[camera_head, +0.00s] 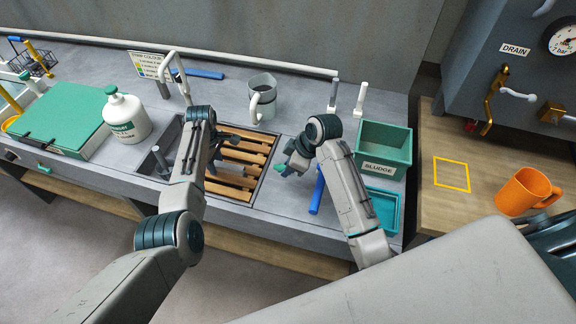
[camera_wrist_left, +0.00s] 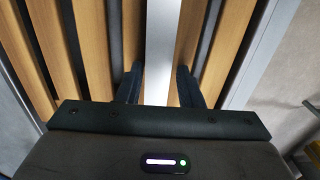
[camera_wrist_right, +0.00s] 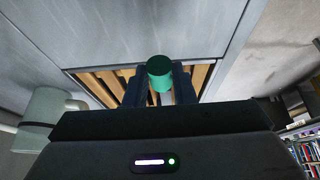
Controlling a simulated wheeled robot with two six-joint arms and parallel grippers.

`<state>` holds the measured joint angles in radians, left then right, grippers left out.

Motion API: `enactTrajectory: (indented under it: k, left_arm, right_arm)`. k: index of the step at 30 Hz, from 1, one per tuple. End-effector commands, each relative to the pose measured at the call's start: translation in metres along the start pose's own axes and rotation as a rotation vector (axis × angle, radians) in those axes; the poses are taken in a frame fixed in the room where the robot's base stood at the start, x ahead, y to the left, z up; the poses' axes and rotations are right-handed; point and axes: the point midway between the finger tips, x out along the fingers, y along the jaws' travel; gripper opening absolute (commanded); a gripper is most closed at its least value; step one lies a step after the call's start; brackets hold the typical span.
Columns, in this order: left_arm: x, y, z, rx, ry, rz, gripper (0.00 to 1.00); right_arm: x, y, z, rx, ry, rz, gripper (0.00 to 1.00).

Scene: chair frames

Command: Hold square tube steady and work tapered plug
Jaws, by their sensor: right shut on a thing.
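The square tube (camera_wrist_left: 160,50) is a pale grey bar in the left wrist view, running between the two fingers of my left gripper (camera_wrist_left: 160,85). Whether the fingers touch it is not clear.
A green sludge bin (camera_head: 384,148) and blue tray (camera_head: 383,208) are on the right. A white bottle (camera_head: 124,117) and green case (camera_head: 62,117) are on the left. A blue bar (camera_head: 317,195) lies near the front.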

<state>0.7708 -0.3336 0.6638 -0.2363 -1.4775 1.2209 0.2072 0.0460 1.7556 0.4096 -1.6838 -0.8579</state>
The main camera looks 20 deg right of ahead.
Motion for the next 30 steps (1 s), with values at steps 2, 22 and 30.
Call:
enactTrajectory:
  k: [2,22,30]
  left_arm:
    - [-0.001,0.001,-0.001,0.0,0.002,0.003,0.47]
    - [-0.066,0.004,-0.002,-0.001,0.005,0.012,0.47]
    - [-0.111,0.003,-0.002,-0.001,0.003,0.007,0.47]
  right_arm:
    - [0.0,0.0,0.0,0.0,0.0,0.0,0.0]
    - [0.0,0.0,0.0,0.0,0.0,0.0,0.0]
    - [0.0,0.0,0.0,0.0,0.0,0.0,0.0]
